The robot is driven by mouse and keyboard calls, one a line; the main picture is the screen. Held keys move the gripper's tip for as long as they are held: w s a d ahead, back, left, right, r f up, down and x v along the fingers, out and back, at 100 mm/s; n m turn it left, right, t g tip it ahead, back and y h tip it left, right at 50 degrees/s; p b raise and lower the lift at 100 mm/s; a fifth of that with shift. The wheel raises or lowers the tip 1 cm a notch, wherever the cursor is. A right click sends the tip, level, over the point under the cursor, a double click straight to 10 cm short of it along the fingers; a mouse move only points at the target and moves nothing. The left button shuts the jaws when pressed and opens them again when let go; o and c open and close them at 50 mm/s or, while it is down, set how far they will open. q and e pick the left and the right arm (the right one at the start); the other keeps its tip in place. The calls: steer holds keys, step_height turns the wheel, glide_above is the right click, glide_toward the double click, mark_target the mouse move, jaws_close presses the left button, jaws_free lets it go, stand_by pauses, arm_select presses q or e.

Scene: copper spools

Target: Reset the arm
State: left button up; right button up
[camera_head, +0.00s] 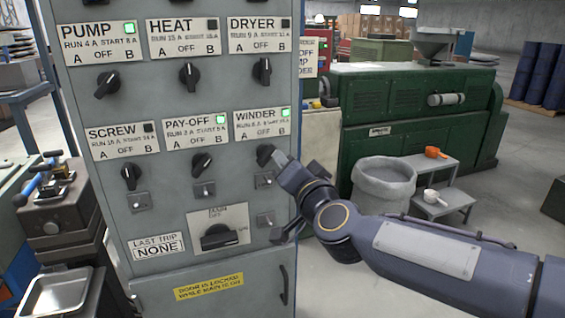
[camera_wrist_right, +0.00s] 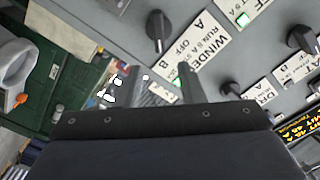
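My right arm comes in from the right in the head view. Its gripper (camera_head: 290,190) is in front of the panel's right edge, with its upper tip close to the WINDER knob (camera_head: 265,155). I cannot tell from the head view whether they touch. In the right wrist view, the WINDER knob (camera_wrist_right: 157,32) stands apart from a dark finger (camera_wrist_right: 187,82), with nothing visibly held. The opening between the fingers is unclear. The grey control panel (camera_head: 100,215) has green lamps lit at PUMP, PAY-OFF and WINDER; HEAT, DRYER and SCREW lamps are dark. My left gripper is not in view.
A green machine (camera_head: 415,110), grey bin (camera_head: 384,190) and step stand (camera_head: 445,195) are behind my right arm. A metal tray (camera_head: 60,295) is at lower left.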

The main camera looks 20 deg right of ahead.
steer(key=s+f+n+g+y+p, duration=0.1)
steer(key=s+f+n+g+p, duration=0.2)
steer(key=s, duration=1.1)
steer(key=s+d+f+n+g+y+p, duration=0.1)
steer(key=s+f+n+g+p, duration=0.3)
steer(key=s+f+g, duration=0.5)
steer(key=s+f+y+p, duration=0.1)
steer(key=s+f+p, duration=0.1)
steer(key=s, duration=0.3)
steer(key=shift+d, duration=0.3)
